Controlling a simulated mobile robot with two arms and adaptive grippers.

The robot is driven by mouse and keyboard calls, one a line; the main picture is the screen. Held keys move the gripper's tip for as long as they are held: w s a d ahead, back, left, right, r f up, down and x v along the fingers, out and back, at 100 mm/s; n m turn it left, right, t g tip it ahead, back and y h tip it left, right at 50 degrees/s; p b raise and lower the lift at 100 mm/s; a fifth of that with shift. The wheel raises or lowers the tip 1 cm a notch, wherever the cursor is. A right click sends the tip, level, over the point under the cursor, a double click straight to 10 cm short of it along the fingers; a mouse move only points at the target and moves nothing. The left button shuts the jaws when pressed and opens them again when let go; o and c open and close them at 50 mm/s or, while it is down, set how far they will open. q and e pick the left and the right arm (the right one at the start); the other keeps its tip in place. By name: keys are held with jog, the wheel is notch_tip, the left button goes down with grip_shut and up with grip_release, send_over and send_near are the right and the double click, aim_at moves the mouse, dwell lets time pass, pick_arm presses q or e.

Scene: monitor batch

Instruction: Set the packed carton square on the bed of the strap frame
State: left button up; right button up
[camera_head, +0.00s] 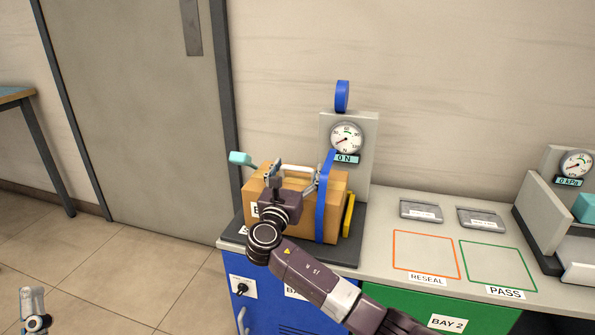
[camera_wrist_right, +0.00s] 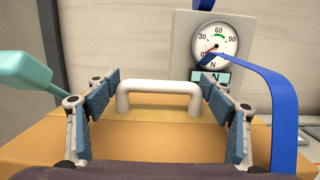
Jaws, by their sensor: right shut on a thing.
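The brown carton (camera_head: 333,184) is at the dark bed (camera_head: 345,251) of the strap frame (camera_head: 360,181); I cannot tell whether its underside touches. Its sides look roughly in line with the bed. A white handle (camera_wrist_right: 158,87) stands on its top. The gauge (camera_head: 346,138) needle is low. My left gripper (camera_head: 34,312) is at the bottom left, its jaws too small to judge.
A teal lever (camera_head: 240,158) sticks out by the carton's left end and a yellow bar (camera_head: 348,214) stands at its right. The counter's orange RESEAL outline (camera_head: 426,254) and green PASS outline (camera_head: 498,265) are empty. Another gauge unit (camera_head: 560,210) stands far right.

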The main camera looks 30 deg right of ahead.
dwell(0.4)
jog(key=o, duration=2.1)
jog(key=shift+f, duration=0.2)
jog(key=shift+r, duration=0.15)
